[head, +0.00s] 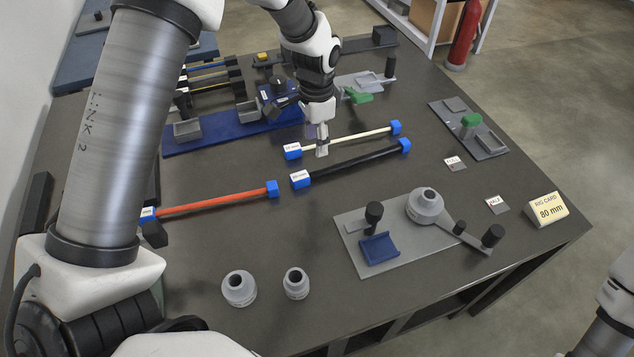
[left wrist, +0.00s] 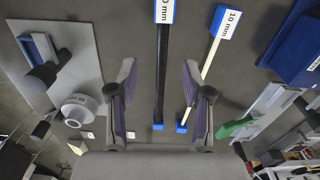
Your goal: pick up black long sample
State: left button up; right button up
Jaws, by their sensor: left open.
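The black long sample (head: 352,163) is a black rod with a blue block on each end, lying flat on the dark table. In the left wrist view the black rod (left wrist: 160,85) shows between my two fingers, nearer the left one. A white sample (head: 350,139), also with blue ends, lies just behind it; this white rod (left wrist: 207,68) shows toward the right finger. My left gripper (head: 322,148) is open and empty, pointing down above the samples, and hides part of the white rod. My right gripper is out of view; only part of that arm shows at the right edge.
An orange sample (head: 215,201) lies to the left. A grey fixture plate (head: 365,262) with posts stands in front, beside two grey collars (head: 238,288) (head: 296,283). A blue rack base (head: 215,138) is at the back left. A rig card (head: 547,209) reads 80 mm.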

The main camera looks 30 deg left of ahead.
pick_arm(q)
jog(key=b, duration=0.2)
send_over(317, 172)
notch_tip(317, 172, down, 4)
jog(key=shift+f, duration=0.35)
notch_tip(317, 172, down, 7)
jog(key=shift+w+r+p, duration=0.1)
jog(key=shift+p, duration=0.55)
grip_shut()
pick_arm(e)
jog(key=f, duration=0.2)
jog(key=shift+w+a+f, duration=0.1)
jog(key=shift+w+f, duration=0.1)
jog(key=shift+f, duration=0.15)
